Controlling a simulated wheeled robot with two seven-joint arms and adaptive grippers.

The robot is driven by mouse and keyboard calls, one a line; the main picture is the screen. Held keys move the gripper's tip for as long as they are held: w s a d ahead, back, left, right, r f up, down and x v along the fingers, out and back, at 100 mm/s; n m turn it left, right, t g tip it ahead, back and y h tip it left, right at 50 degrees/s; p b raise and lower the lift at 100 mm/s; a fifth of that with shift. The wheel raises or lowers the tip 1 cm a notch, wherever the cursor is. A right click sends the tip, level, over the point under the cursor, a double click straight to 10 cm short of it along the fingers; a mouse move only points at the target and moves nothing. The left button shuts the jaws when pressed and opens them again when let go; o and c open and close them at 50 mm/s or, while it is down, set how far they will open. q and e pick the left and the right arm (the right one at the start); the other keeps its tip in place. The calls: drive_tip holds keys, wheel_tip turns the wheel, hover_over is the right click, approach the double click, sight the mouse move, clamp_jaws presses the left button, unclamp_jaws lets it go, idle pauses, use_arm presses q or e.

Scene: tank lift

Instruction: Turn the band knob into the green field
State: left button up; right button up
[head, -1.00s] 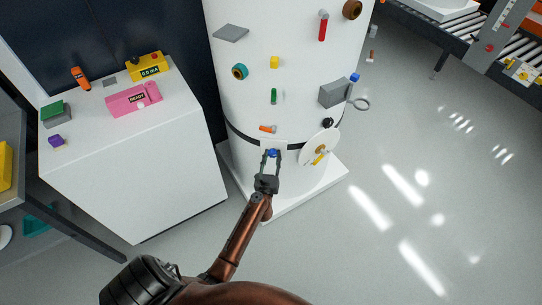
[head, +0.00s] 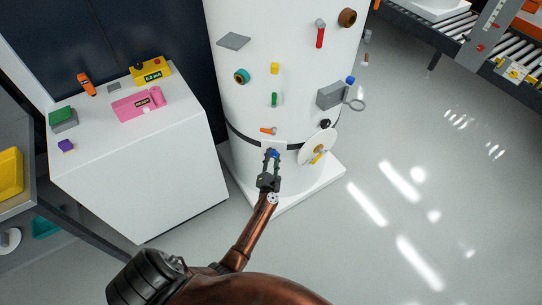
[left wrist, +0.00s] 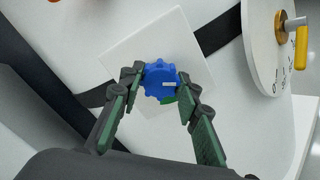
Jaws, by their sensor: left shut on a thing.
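The blue band knob (left wrist: 158,76) is lobed and sits on a square white plate (left wrist: 122,60) low on the white tank. It also shows in the head view (head: 275,152). A small patch of the green field (left wrist: 169,101) shows at the knob's lower edge; the rest of it is hidden. My left gripper (left wrist: 163,82) is shut on the knob, with a finger on each side. In the head view the same gripper (head: 273,157) reaches the plate from below. My right gripper is in neither view.
A white disc dial (head: 308,153) with a yellow handle stands right of the plate. A small orange handle (head: 268,130) is just above it. A black band (head: 241,138) rings the tank (head: 290,100). A white cabinet (head: 135,180) stands to the left. The floor at right is clear.

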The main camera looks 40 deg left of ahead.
use_arm(q)
drive_tip(key=m+p, duration=0.1)
drive_tip(key=m, duration=0.4)
drive_tip(key=shift+d+m+p, duration=0.2)
drive_tip(key=shift+m+p, duration=0.1)
drive_tip(key=shift+p, duration=0.1)
drive_tip(key=m+p, duration=0.1)
drive_tip(key=m, duration=0.3)
drive_tip(key=shift+f, duration=0.1)
drive_tip(key=shift+f+m, duration=0.1)
drive_tip(key=shift+m, duration=0.9)
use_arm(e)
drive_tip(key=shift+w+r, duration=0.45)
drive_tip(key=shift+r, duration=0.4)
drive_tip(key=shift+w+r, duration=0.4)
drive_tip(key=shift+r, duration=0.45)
use_arm(q)
drive_tip(key=shift+d+p, duration=0.1)
drive_tip(key=shift+p, duration=0.2)
drive_tip(key=o, duration=0.9)
drive_tip(key=shift+o, duration=1.3)
drive_tip(key=shift+a, duration=0.2)
